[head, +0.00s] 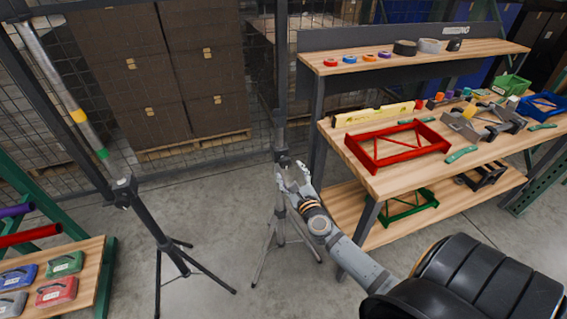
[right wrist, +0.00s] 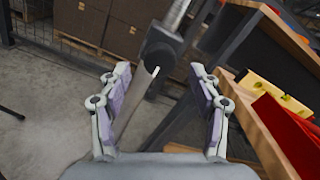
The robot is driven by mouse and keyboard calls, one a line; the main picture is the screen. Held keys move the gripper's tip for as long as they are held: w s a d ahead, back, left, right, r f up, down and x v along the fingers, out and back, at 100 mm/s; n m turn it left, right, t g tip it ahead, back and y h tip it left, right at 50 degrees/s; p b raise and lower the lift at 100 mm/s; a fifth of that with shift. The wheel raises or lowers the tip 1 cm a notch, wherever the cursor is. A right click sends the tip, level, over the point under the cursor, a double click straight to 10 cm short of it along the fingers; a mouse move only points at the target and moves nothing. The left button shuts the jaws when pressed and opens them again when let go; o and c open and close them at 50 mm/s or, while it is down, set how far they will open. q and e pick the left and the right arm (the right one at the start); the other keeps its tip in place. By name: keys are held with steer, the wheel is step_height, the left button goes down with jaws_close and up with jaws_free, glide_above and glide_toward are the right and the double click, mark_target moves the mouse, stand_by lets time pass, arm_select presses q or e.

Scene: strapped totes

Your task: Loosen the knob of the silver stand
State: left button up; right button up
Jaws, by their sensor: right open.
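The silver stand (head: 264,254) is a tripod with pale legs and an upright pole, standing left of the workbench in the head view. Its dark collar (head: 282,160) is at my right gripper (head: 291,174); the knob is not clearly visible there. In the right wrist view, the collar (right wrist: 161,42) and a silver tube (right wrist: 178,13) show ahead of my right gripper (right wrist: 160,76). The gripper is open, its two pads on either side of the stand with gaps visible. I cannot tell the exact depth between them. My left gripper is out of view.
A black stand (head: 170,255) with spread legs holds a slanted pole at left. The workbench (head: 372,183) at right carries a red frame (head: 397,146) and a yellow level (head: 373,114) near its edge. Floor (head: 210,215) between the stands is clear.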

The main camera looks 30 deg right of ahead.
mark_target(286, 165)
steer(key=x, duration=0.5)
steer(key=shift+w, duration=0.4)
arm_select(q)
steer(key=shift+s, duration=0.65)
arm_select(e)
steer(key=shift+c, duration=0.3)
steer(key=c, duration=1.1)
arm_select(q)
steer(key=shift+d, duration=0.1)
